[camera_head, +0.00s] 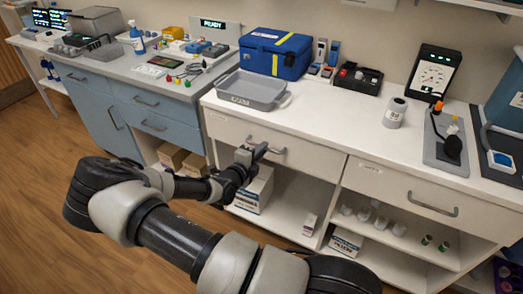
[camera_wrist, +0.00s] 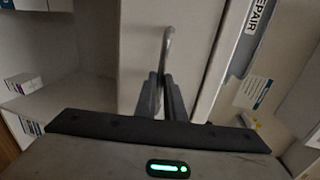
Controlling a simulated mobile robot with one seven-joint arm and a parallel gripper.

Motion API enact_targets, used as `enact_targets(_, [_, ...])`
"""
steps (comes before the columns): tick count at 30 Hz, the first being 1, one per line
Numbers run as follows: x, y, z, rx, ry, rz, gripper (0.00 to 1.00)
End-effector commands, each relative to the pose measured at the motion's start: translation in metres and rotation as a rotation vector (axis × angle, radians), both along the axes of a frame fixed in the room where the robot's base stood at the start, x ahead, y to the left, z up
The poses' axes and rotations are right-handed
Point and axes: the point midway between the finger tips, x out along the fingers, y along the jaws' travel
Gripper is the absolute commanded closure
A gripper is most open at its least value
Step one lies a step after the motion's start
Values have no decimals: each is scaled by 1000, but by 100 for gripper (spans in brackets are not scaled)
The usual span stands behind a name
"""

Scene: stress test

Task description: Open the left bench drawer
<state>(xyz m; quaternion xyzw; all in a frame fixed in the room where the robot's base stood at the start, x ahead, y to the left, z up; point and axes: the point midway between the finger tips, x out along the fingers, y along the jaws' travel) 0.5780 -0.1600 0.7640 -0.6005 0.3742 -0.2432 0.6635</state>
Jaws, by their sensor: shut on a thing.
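The left bench drawer (camera_head: 312,160) is the white front under the left part of the white worktop. It looks flush with the bench. Its grey bar handle (camera_head: 278,150) is partly covered by my gripper (camera_head: 257,152). In the wrist view my gripper (camera_wrist: 162,92) has its two dark fingers close together on the handle (camera_wrist: 168,45), with part of the bar standing out beyond the fingertips. The drawer front (camera_wrist: 140,45) lies behind the fingers. My gripper is shut on the handle.
A grey tray (camera_head: 250,90) stands on the worktop above the drawer. Below are open shelves with a white box (camera_head: 255,190). A right drawer (camera_head: 405,195) with its own handle is beside it. Blue drawers (camera_head: 157,115) stand to the left. The wooden floor (camera_head: 50,170) is clear at left.

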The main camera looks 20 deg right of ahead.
Motion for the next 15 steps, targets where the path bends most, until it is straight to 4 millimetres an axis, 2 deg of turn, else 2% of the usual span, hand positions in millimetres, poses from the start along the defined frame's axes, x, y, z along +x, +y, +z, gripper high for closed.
enact_targets(8, [-14, 19, 3, 1, 2, 2, 100])
enact_targets(15, [-48, 63, 4, 2, 4, 5, 100])
